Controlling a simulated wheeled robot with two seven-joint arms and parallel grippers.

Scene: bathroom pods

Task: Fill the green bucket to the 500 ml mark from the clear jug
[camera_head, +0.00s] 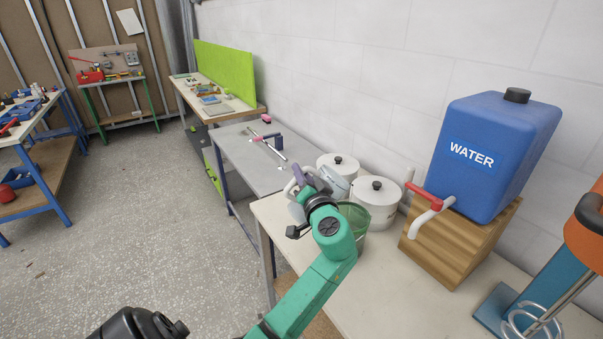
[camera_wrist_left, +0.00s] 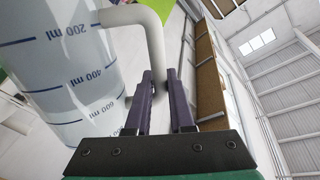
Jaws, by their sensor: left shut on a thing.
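My left gripper (camera_head: 303,178) is shut on the white handle of the clear jug (camera_head: 335,183). The jug looks tilted, by the green bucket on the bench. In the left wrist view the purple fingers (camera_wrist_left: 160,82) close around the handle, and the jug (camera_wrist_left: 60,60) shows 200, 400 and 600 ml marks. The water level in it is hard to tell. The translucent green bucket (camera_head: 357,216) stands on the bench, partly hidden behind my green wrist. Its marks and contents cannot be read, and I cannot tell whether water is flowing. My right gripper is out of view.
Two white lidded pots (camera_head: 378,200) stand behind the bucket. A blue water tank (camera_head: 495,155) with a red-handled tap sits on a wooden block (camera_head: 452,250) to the right. An orange and blue device with a metal coil (camera_head: 540,318) is at the far right. The front of the bench is clear.

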